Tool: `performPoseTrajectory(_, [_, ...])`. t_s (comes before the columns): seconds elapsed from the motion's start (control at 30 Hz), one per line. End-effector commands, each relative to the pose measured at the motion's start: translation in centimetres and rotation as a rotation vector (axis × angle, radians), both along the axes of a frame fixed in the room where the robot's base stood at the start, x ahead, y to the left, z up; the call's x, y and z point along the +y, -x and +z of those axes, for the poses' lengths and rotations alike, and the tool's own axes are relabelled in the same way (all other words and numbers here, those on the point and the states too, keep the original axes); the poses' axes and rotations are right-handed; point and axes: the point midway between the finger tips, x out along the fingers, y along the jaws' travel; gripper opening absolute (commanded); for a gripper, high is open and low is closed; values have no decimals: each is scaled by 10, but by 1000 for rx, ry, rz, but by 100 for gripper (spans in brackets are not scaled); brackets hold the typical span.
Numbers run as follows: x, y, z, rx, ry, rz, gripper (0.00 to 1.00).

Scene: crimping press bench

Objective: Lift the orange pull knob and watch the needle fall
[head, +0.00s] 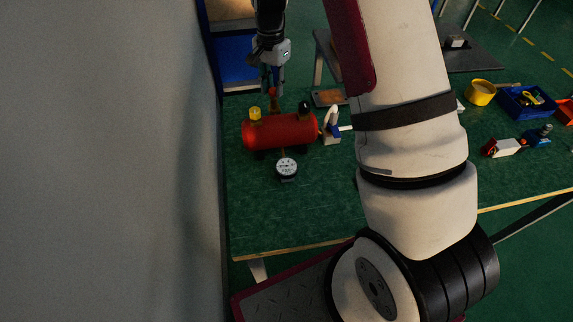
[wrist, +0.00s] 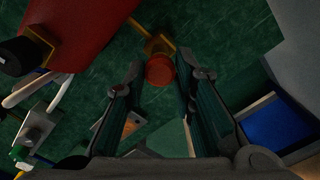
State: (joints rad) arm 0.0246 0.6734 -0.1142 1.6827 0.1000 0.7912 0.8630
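The orange pull knob (wrist: 160,71) is a round orange-red cap on a brass-coloured fitting (wrist: 159,44) beside the red tank (wrist: 75,28). In the head view the red tank (head: 282,131) lies on the green bench, and the knob (head: 272,92) shows small behind its top edge. The round white gauge (head: 287,167) stands at the tank's front; its needle is too small to read. My gripper (head: 272,88) points down above the knob. In the wrist view my gripper (wrist: 162,75) is open, with the knob between the fingertips and a gap on each side.
A yellow cap (head: 254,113) and a black knob (head: 305,107) stand on the tank. A small white-and-blue device (head: 331,127) is at its right. A blue bin (head: 527,102) and yellow tub (head: 481,93) sit farther right. A grey wall (head: 130,160) bounds the left; the front bench is clear.

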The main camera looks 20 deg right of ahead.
Motion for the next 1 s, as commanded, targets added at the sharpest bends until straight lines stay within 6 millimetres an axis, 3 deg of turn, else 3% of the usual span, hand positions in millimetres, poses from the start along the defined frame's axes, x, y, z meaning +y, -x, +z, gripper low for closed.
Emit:
performPoseTrajectory(0.03, [0,0,0,-1,0,0,37])
performPoseTrajectory(0.07, [0,0,0,-1,0,0,44])
performPoseTrajectory(0.43, [0,0,4,0,0,0,44])
performPoseTrajectory(1.0, [0,0,54,0,0,0,44])
